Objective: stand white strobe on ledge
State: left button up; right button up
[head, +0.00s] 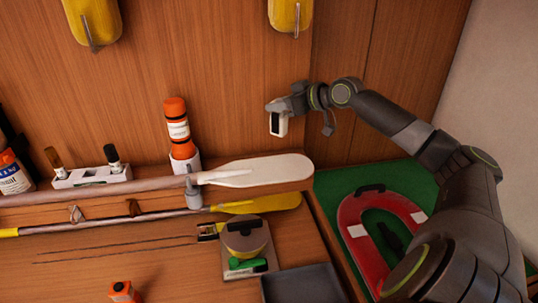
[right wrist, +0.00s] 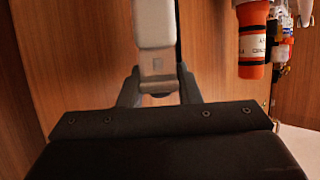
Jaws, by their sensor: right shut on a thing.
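The white strobe (head: 278,124) hangs in the air, right of the middle in the head view. My right gripper (head: 280,107) is shut on its upper part. In the right wrist view the strobe (right wrist: 153,28) sits between the fingers (right wrist: 158,90), its far end cut off by the top edge. The wooden ledge (head: 298,187) runs along the back wall, lower and to the left of the strobe. My left gripper is not in view.
An orange flare (head: 176,122) stands in a white holder on the ledge, left of the strobe. A small white rack (head: 92,177) holds two bottles. A pale paddle (head: 262,170) lies along the ledge. A red horseshoe buoy (head: 351,215) lies at lower right.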

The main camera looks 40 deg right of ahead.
aim_at(285, 134)
jog(key=shift+f, duration=0.4)
jog(key=f, duration=0.1)
jog(key=f+p, duration=0.1)
jog(key=f, duration=0.1)
jog(key=shift+s+a+f+p, duration=0.3)
jog(key=shift+s+a+p, duration=0.05)
jog(key=shift+s, duration=0.05)
jog(key=shift+f, duration=0.4)
jog(key=f, duration=0.1)
jog(key=f+p, duration=0.1)
jog(key=f, duration=0.1)
jog(key=shift+w+d+f, duration=0.15)
jog(key=shift+w, duration=0.05)
jog(key=shift+f, duration=0.35)
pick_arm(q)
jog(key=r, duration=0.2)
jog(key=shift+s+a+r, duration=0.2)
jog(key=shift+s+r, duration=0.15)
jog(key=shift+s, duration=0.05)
pick_arm(e)
jog(key=shift+s, duration=0.1)
